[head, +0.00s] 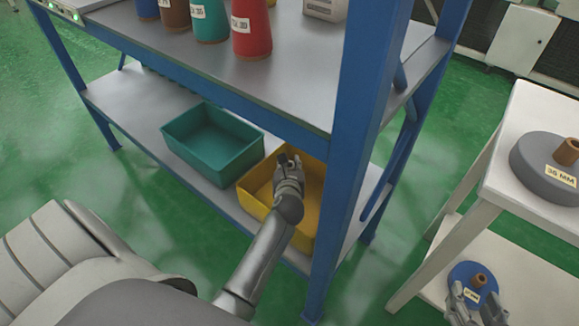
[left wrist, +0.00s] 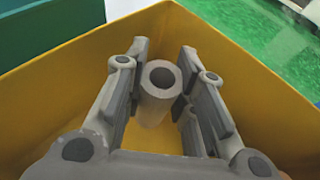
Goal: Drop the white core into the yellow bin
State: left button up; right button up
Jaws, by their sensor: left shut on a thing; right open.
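The yellow bin (head: 313,185) stands on the lower shelf of the blue rack, and its walls fill much of the left wrist view (left wrist: 55,75). The white core (left wrist: 157,95) is a short hollow cylinder, looking pale grey, with its open end toward the camera. My left gripper (head: 287,163) is over the yellow bin; in the left wrist view its fingers (left wrist: 160,92) are shut on the core, with bin walls around. The core is not clear in the head view. My right gripper (head: 475,300) is open at the lower right, in front of a blue disc.
A teal bin (head: 212,142) stands left of the yellow one. A blue rack post (head: 350,150) rises just right of the yellow bin. Coloured cones (head: 250,30) stand on the upper shelf. A white table (head: 515,140) at right bears a grey disc (head: 545,165); the blue disc (head: 468,272) lies below.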

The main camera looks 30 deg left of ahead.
pick_arm(q)
jog(key=shift+f, duration=0.6)
jog(key=o, duration=1)
pick_arm(e)
jog(key=shift+w+a+r+t, duration=0.15)
jog(key=shift+w+r+t, duration=0.15)
jog(key=shift+r, duration=0.1)
pick_arm(q)
jog(key=shift+r, duration=0.15)
jog(key=shift+r, duration=0.3)
jog(key=p+v, duration=0.3)
jog(key=v, duration=0.9)
jog(key=shift+p, duration=0.35)
pick_arm(e)
jog(key=s+d+f+g+h, duration=0.1)
jog(key=s+d+f+g, duration=0.1)
jog(key=s, duration=0.5)
jog(key=s+d+f+g+h, duration=0.1)
jog(key=s+d+f+g, duration=0.2)
jog(key=s+f+g, duration=0.2)
jog(key=shift+s+f+g, duration=0.2)
jog(key=shift+s+g, duration=0.7)
jog(key=shift+s, duration=0.15)
